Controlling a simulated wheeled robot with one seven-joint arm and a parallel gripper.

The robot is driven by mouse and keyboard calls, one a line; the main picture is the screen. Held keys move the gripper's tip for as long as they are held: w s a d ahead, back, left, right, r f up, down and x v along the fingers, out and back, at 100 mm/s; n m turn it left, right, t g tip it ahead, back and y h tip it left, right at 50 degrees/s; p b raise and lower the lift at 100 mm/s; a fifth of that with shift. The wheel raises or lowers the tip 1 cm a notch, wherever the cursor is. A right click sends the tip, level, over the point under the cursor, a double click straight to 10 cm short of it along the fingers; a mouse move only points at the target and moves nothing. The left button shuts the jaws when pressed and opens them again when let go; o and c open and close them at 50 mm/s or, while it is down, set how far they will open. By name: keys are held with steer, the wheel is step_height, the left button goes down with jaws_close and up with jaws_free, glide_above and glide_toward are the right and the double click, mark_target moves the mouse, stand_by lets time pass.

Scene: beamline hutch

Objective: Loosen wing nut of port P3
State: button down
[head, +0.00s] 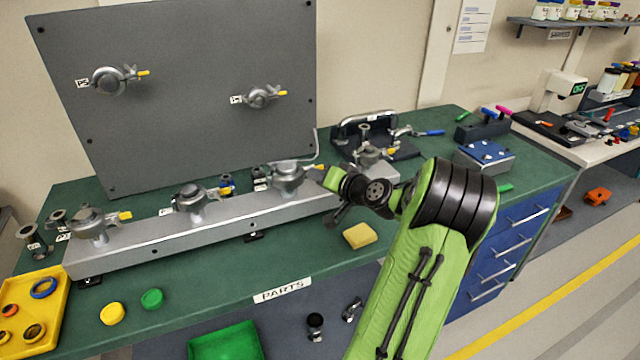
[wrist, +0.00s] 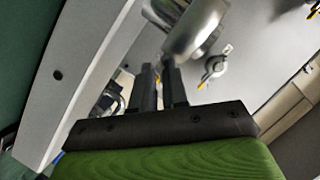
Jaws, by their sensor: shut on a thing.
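The port clamp (head: 288,175) at the right end of the grey rail is a silver ring clamp on a short stub, and I take it as P3. Its tag (head: 259,186) is too small to read surely. The clamp's yellow-tipped wing nut (head: 318,167) points right. My gripper (head: 323,173) reaches it from the right and is shut on it. In the wrist view, my gripper's two dark fingers (wrist: 160,78) are close together, right by the silver clamp body (wrist: 193,32). The nut between the fingertips is mostly hidden there.
The rail (head: 150,244) carries two more clamps (head: 188,197) (head: 92,223) to the left. A grey panel (head: 185,60) with two clamps stands behind. A separate clamp (head: 370,153) stands close behind my wrist. A yellow block (head: 360,236) lies in front on the green bench.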

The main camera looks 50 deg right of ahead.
steer(key=n+h+b, duration=0.1)
steer(key=b, duration=0.1)
steer(key=n+g+b, duration=0.1)
steer(key=n+b, duration=0.1)
steer(key=b, duration=0.1)
steer(key=n+g+h+b, duration=0.1)
steer(key=n+b, duration=0.1)
steer(key=shift+w+a+r+h, duration=0.1)
steer(key=shift+a+r+h, duration=0.05)
steer(key=shift+a+h, duration=0.15)
stand_by(0.4)
steer(key=c, duration=1.3)
jaws_free()
steer(key=shift+c, duration=0.2)
steer(key=shift+d, duration=0.1)
